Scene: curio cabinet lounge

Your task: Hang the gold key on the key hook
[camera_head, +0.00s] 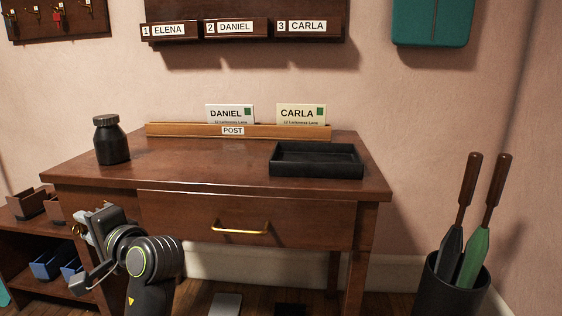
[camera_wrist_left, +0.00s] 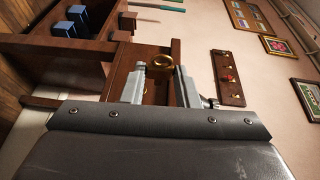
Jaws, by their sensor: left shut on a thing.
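My left gripper (camera_head: 85,231) is low at the left, in front of the desk's left side. The rest of the key is mostly hidden. The key rack (camera_head: 28,27) is a dark wooden board on the wall at the top left, with small hooks and a red item hanging. It also shows in the left wrist view (camera_wrist_left: 229,92), apart from the key. My right gripper is not in view.
The desk (camera_head: 200,170) carries a dark jar (camera_head: 111,142), a black tray (camera_head: 316,172) and a post holder (camera_head: 180,130) with two cards. A low shelf (camera_head: 30,235) with small bins stands at the left. A dark bin (camera_head: 446,284) with two long-handled tools stands at the right.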

